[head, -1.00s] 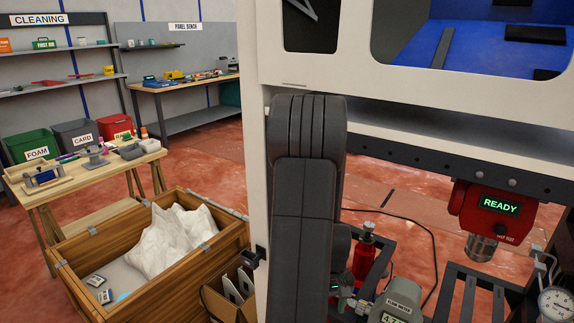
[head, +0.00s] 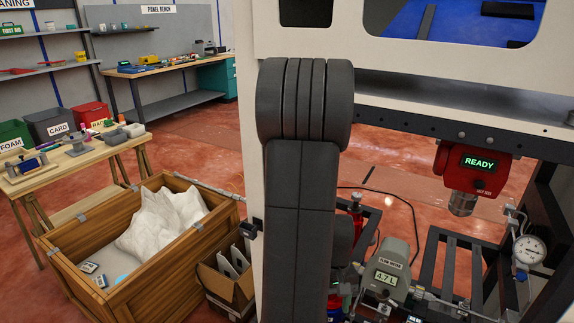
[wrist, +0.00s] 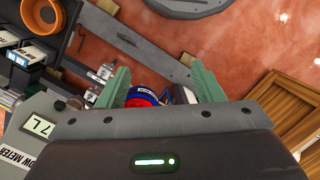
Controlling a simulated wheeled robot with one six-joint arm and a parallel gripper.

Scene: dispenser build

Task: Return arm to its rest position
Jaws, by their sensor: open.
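My dark arm covers the middle of the head view, and the gripper end is hidden there. In the wrist view my gripper (wrist: 162,84) shows its two green fingers spread wide apart. A blue and red item (wrist: 145,94) shows between and beyond the fingers, partly covered by the gripper body. I cannot tell how far below them it is. No finger is seen closed on it.
A flow meter (head: 388,265) reading 4.7 L stands right of my arm, near a pressure gauge (head: 528,250). A red unit (head: 470,168) showing READY hangs from the frame. A wooden crate (head: 100,248) and a cardboard box (head: 222,288) stand left.

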